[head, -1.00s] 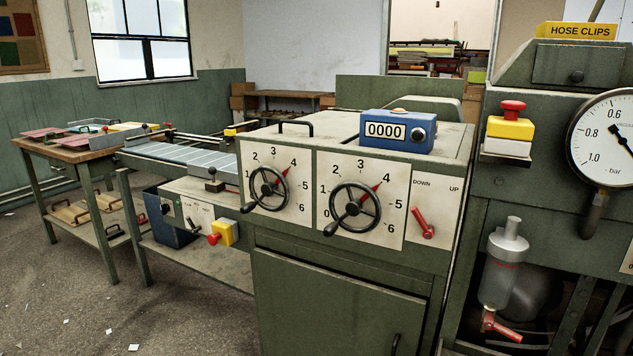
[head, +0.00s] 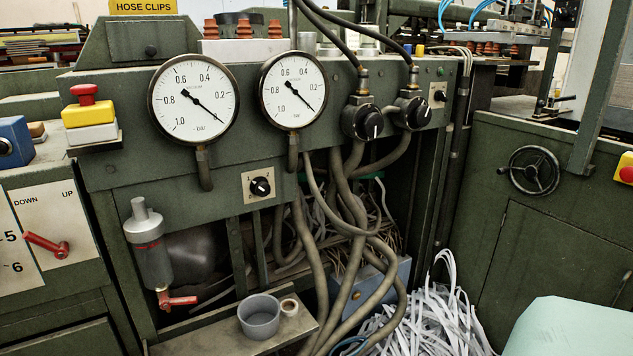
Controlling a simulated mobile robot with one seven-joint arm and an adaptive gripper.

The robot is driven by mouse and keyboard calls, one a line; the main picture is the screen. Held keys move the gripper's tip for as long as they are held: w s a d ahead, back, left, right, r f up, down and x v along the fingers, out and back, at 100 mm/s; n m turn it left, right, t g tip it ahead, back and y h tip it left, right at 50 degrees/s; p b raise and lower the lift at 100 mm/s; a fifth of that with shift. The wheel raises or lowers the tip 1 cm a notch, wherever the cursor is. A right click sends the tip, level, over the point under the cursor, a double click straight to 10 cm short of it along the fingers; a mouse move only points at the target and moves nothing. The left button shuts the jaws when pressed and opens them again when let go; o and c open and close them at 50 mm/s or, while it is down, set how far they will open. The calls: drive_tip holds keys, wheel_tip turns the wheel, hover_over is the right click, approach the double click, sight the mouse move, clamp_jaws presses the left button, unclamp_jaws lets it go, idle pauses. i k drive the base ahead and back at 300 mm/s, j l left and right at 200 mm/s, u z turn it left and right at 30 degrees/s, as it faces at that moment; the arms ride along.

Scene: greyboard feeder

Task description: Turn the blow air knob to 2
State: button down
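No label reading blow air is legible, so I cannot tell which knob it is. Two round black knobs with white pointer marks, a left one (head: 362,122) and a right one (head: 412,113), sit below hose fittings on the green machine (head: 110,175). A small black rotary switch (head: 260,187) on a pale plate sits lower, below the gauges; its markings are too small to read. Another small black switch (head: 438,96) is at the panel's right end. My gripper is not in view.
Two dial gauges, a left one (head: 193,100) and a right one (head: 292,90), are left of the black knobs. Thick hoses (head: 350,240) hang below them. A grey cup (head: 259,317) stands on a low shelf. White paper strips (head: 430,320) are heaped at lower right. A handwheel (head: 534,170) is on the right cabinet.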

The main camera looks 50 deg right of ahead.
sight(260, 186)
drive_tip(key=z, duration=1.05)
